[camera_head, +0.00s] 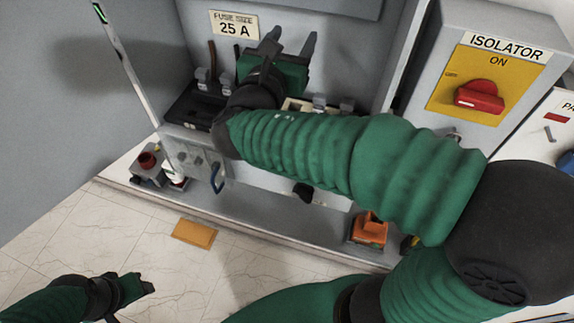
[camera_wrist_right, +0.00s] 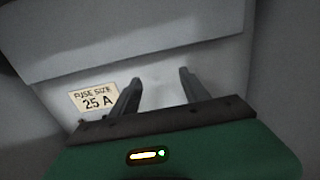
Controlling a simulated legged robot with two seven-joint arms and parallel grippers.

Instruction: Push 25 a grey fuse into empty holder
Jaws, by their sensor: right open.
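The "FUSE SIZE 25 A" label (camera_head: 235,26) is on the grey back panel; it also shows in the right wrist view (camera_wrist_right: 95,97). My right gripper (camera_head: 291,40) is open and empty, pointing at the panel right of the label; its two fingers also show apart in the right wrist view (camera_wrist_right: 160,80). A black holder-like block (camera_head: 192,103) with small grey clips sits below the label. A cream part (camera_head: 296,104) shows partly behind my right arm. I cannot make out a grey fuse for certain. My left gripper (camera_head: 148,288) is low at the left, its jaw state unclear.
The isolator box (camera_head: 482,75) with a red switch stands at the right. A grey lower box (camera_head: 188,158), a red-topped part (camera_head: 150,160) and an orange block (camera_head: 370,229) sit low. A thin pole (camera_head: 125,60) stands at left. An orange-brown plate (camera_head: 194,233) lies on the tiled floor.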

